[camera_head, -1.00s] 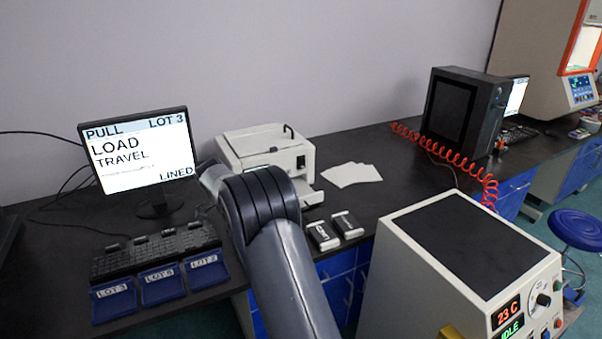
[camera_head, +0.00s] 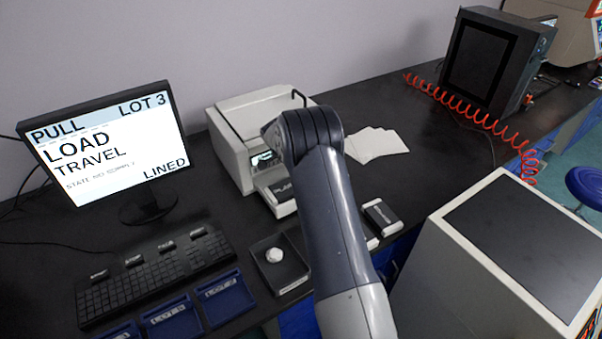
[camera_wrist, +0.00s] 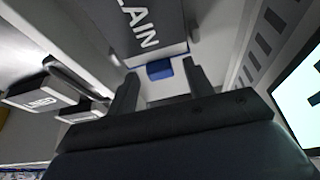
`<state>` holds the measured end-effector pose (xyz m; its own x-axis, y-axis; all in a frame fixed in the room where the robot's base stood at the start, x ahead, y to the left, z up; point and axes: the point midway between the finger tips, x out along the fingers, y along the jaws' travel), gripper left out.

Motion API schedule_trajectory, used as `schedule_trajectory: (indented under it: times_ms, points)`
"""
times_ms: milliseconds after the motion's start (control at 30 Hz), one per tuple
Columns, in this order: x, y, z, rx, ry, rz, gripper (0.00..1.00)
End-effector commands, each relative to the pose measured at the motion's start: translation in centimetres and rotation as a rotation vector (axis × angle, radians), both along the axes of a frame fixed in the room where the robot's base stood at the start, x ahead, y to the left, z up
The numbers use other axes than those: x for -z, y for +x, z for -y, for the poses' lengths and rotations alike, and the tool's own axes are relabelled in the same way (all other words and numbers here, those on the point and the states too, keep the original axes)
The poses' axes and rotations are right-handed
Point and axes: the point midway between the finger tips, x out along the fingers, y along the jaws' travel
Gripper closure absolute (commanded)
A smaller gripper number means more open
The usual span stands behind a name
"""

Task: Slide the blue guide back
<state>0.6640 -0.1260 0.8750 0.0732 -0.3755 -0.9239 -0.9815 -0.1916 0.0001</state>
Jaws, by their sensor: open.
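The blue guide (camera_wrist: 159,69) is a small blue block on a pale surface, seen ahead of my gripper in the wrist view. My gripper (camera_wrist: 160,82) is open, with one dark finger to each side of the guide in the picture. I cannot tell whether the fingers touch it. A dark panel lettered PLAIN (camera_wrist: 135,28) lies just beyond the guide. In the head view, the white printer-like machine (camera_head: 228,152) stands behind my arm, with the PLAIN panel (camera_head: 283,188) at its front. My arm hides the gripper and guide there.
Dark cassettes lie right of my arm, one (camera_head: 383,215) showing; one lettered LINED shows in the wrist view (camera_wrist: 43,94). White sheets (camera_head: 378,146) lie beyond. A monitor (camera_head: 105,140) reads LOT 3, LINED, NO SUPPLY. A keyboard (camera_head: 150,275) and blue trays (camera_head: 225,298) stand left.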

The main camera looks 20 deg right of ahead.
Motion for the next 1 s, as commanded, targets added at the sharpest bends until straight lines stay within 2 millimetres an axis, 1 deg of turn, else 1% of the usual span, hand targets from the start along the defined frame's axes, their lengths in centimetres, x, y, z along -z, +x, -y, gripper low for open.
schedule_trajectory:
  times_ms: [233, 833, 1000]
  points:
    - [0.1, 0.02, 0.05, 0.0, 0.0, 0.0, 0.51]
    - [0.05, 0.03, 0.04, 0.0, 0.0, 0.0, 1.0]
    - [0.04, 0.03, 0.03, 0.0, 0.0, 0.001, 1.0]
